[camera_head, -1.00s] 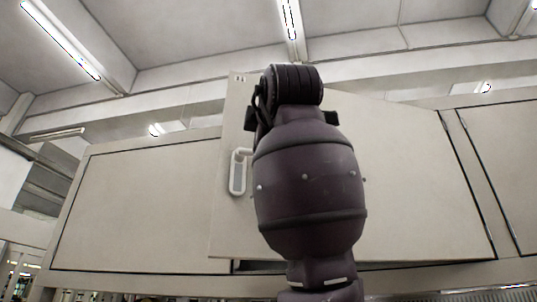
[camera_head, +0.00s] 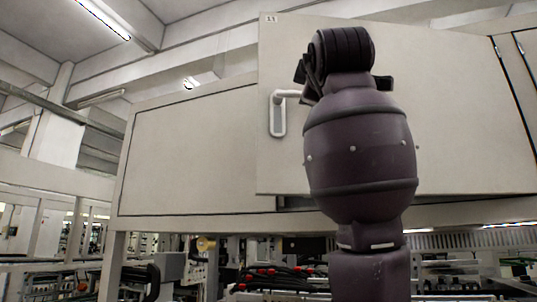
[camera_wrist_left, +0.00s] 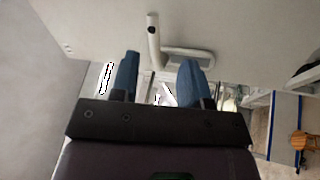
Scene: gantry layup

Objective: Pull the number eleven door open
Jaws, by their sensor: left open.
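The number eleven door (camera_head: 450,110) is a pale panel with a small "11" label at its top left corner. It stands ajar, with its left edge out from the cabinet front and a dark gap under it. Its white looped handle (camera_head: 279,112) is near the left edge. In the left wrist view the handle (camera_wrist_left: 188,54) lies just beyond my left gripper (camera_wrist_left: 158,80), whose blue-padded fingers are apart. I see no clear grip on the handle. In the head view my dark arm covers part of the door and hides most of the gripper. My right gripper is not in view.
A closed pale panel (camera_head: 195,155) lies left of the door. Another panel edge (camera_head: 520,70) is at the right. Below the cabinet is a cluttered area with dark hoses and red parts (camera_head: 270,272). The left wrist view shows a wooden stool (camera_wrist_left: 299,140) at the right.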

